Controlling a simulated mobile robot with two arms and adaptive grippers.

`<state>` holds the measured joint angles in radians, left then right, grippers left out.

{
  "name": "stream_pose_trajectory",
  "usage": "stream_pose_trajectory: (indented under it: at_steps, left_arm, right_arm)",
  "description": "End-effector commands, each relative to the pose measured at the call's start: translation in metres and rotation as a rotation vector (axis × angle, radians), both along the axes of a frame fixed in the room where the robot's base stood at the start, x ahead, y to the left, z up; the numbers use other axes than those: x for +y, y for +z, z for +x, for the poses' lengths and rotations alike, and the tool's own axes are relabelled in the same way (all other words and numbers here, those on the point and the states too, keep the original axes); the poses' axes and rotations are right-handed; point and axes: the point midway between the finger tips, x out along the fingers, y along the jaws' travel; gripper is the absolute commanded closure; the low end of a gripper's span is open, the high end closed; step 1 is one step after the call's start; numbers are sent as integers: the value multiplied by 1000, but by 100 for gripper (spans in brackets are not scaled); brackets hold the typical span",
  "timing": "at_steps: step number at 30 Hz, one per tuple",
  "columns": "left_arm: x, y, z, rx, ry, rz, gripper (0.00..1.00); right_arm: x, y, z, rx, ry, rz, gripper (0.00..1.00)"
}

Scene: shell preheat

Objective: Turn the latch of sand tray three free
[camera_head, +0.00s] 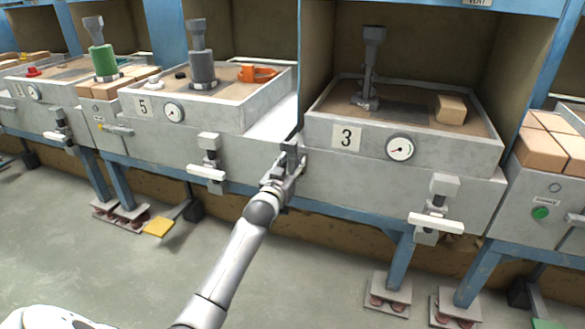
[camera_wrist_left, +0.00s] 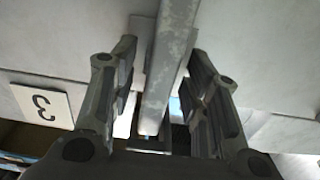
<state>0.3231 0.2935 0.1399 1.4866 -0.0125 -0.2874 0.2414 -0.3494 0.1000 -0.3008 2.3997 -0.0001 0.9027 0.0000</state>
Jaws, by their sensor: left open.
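Sand tray three (camera_head: 330,126) is a grey box with a "3" plate (camera_head: 346,138) and a round dial (camera_head: 400,148) on its front. My left gripper (camera_head: 287,160) is at the tray's front left corner, left of the plate. In the left wrist view, a worn grey metal bar (camera_wrist_left: 169,65), which looks like the latch, runs between the two fingers of the open gripper. There is a gap on both sides of the bar. The "3" plate (camera_wrist_left: 42,103) shows upside down at left there. The gripper hides most of the latch in the head view. My right gripper is not in view.
A tool stand (camera_head: 373,65) and a tan block (camera_head: 451,109) are on tray three's sand. Tray five (camera_head: 215,120) is to the left. A white-handled lever (camera_head: 436,222) juts out below tray three; another (camera_head: 207,173) is left of my gripper.

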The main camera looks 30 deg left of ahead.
Motion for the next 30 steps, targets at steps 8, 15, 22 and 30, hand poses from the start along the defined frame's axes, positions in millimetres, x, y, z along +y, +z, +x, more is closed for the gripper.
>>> stream_pose_trajectory:
  at_steps: [8, 15, 22, 30]
  left_arm:
    - [2, 0, 8, 0, 0, 0, 57]
    - [2, 0, 8, 0, 0, 0, 66]
    - [2, 0, 8, 0, 0, 0, 96]
    - [2, 0, 8, 0, 0, 2, 100]
  right_arm:
    - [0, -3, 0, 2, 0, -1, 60]
    - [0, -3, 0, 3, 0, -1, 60]
    - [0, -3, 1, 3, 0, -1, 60]
    - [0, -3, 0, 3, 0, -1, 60]
